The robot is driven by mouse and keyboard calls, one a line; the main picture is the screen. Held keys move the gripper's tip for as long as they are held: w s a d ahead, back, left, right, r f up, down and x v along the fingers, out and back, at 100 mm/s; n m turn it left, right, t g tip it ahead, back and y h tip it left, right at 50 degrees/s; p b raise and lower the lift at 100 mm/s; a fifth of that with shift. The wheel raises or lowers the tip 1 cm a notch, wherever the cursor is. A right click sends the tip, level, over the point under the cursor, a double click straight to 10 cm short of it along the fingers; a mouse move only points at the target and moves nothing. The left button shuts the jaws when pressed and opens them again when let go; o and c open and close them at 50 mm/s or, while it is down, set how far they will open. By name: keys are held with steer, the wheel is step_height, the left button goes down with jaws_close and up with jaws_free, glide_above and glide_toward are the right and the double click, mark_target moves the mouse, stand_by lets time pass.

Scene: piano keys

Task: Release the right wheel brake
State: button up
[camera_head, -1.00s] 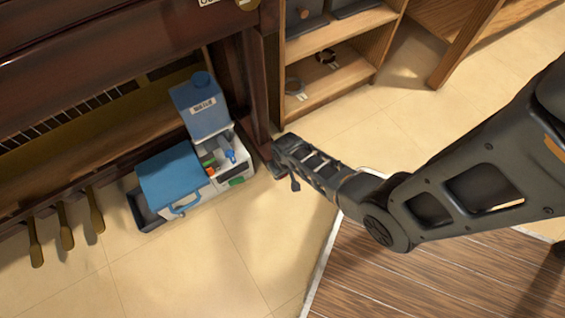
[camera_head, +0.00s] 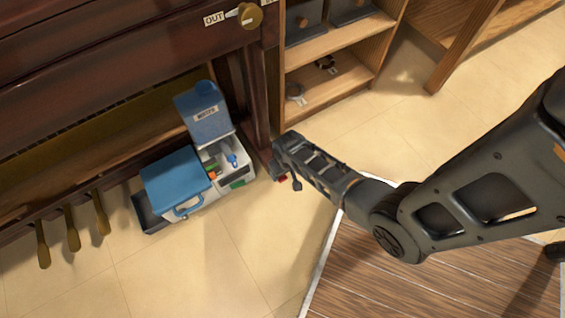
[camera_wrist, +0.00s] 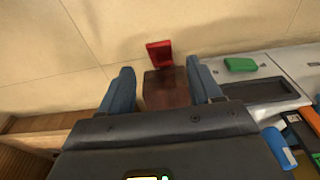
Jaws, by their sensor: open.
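The red brake tab (camera_wrist: 159,54) stands tilted up beyond the end of a dark brown block (camera_wrist: 165,90), which looks like the foot of the piano leg, in the wrist view. My gripper (camera_wrist: 160,70) is open, with one finger on either side of the block and the tab just ahead between the fingertips. I cannot tell whether the fingers touch either. In the head view my gripper (camera_head: 277,168) is low beside the piano's right leg (camera_head: 258,95). A small red patch (camera_head: 283,179) shows under it; the rest is hidden by the gripper.
Brass pedals (camera_head: 72,229) are at far left. Tiled floor (camera_head: 240,265) in front is clear.

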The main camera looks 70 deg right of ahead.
steer(key=shift+s+a+r+p, duration=0.1)
steer(key=shift+r+p, duration=0.15)
steer(key=shift+r, duration=0.45)
steer(key=shift+s+a+r+p, duration=0.1)
steer(key=shift+r+p, duration=0.15)
steer(key=shift+r, duration=0.4)
steer(key=s+a+r+n+t+h, duration=0.1)
steer(key=s+a+r+n+t, duration=0.1)
steer(key=s+a+r+t, duration=0.45)
steer(key=s+a+r+n+t, duration=0.15)
steer(key=s+a+r, duration=0.3)
steer(key=r, duration=0.55)
steer(key=s+a+r+n+t+p, duration=0.1)
steer(key=r+p, duration=0.8)
steer(key=r, duration=0.9)
steer(key=s+a+r+n+t+y+p, duration=0.1)
steer(key=r+p, duration=0.7)
steer(key=r, duration=1)
steer(key=s+a+r+n+t+p, duration=0.1)
steer(key=s+a+r+t+p, duration=0.2)
steer(key=r+p, duration=0.6)
step_height(320, 180, up, 10)
steer(key=shift+s+a+r+y+p, duration=0.1)
steer(key=shift+s+a+y+p, duration=0.05)
steer(key=shift+a+y+p, duration=0.2)
steer(key=shift+d, duration=0.1)
